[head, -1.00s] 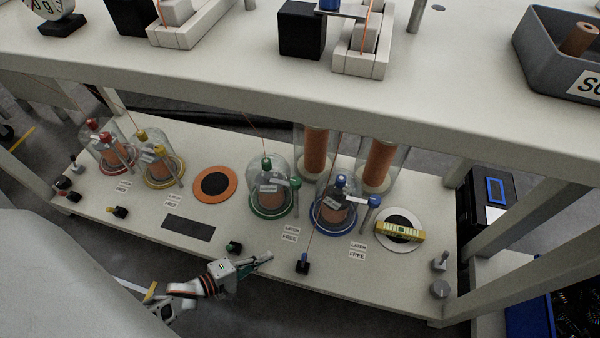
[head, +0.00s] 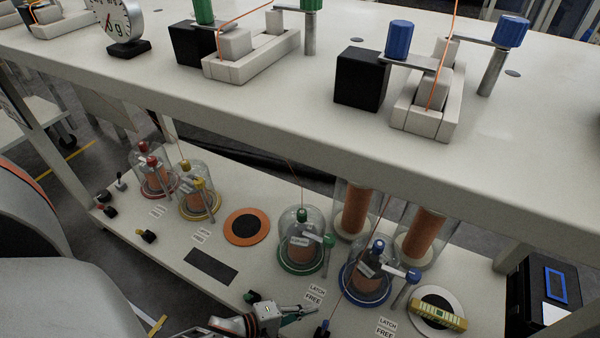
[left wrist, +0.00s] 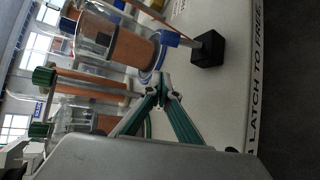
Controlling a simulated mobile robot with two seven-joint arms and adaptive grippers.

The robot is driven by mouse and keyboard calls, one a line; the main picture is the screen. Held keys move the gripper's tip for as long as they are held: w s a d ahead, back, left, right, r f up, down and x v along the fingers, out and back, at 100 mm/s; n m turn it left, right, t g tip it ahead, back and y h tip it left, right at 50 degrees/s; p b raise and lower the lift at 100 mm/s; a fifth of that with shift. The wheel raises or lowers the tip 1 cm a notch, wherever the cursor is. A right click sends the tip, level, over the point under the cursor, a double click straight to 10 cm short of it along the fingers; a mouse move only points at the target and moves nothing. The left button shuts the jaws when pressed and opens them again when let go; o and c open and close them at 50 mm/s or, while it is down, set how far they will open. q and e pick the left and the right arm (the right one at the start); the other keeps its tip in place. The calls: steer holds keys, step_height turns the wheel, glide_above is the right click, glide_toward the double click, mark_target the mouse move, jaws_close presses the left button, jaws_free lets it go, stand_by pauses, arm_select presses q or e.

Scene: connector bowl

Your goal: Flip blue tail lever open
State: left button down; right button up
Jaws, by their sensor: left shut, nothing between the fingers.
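The small blue lever on a black block (head: 322,329) stands near the front edge of the lower shelf, low in the head view and partly cut by the frame. In the left wrist view its black block (left wrist: 207,49) lies above and right of the fingertips, with a blue part (left wrist: 172,39) reaching left from it. My left gripper (head: 316,309) is shut and empty, just behind and left of the blue lever in the head view. Its green fingers meet at the tips in the left wrist view (left wrist: 163,88). Contact with the lever is not visible. My right gripper is not in view.
A blue-ringed glass jar (head: 366,282) and a green-ringed jar (head: 302,250) stand behind. The green lever block (head: 252,297) is left of my gripper. The upper shelf (head: 270,120) overhangs the back, carrying larger blue-knobbed and green-knobbed mechanisms. A thin cord runs down near the blue lever.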

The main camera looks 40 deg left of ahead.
mark_target(324, 328)
arm_select(q)
steer(key=shift+w+d+f, duration=0.25)
steer(key=shift+w+f, duration=0.2)
steer(key=shift+f, duration=0.05)
steer(key=shift+s+d+r, duration=0.7)
steer(key=shift+d+r, duration=0.05)
steer(key=shift+d, duration=0.25)
steer(key=shift+s+d+r+b, duration=0.15)
steer(key=shift+s+d+b, duration=0.15)
steer(key=shift+d, duration=0.05)
steer(key=shift+d+r, duration=0.1)
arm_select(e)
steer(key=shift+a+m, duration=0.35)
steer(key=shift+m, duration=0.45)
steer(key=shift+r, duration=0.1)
arm_select(q)
steer(key=shift+w+r+p, duration=0.1)
steer(key=shift+r+p, duration=0.1)
steer(key=shift+p, duration=0.55)
steer(key=shift+s, duration=0.2)
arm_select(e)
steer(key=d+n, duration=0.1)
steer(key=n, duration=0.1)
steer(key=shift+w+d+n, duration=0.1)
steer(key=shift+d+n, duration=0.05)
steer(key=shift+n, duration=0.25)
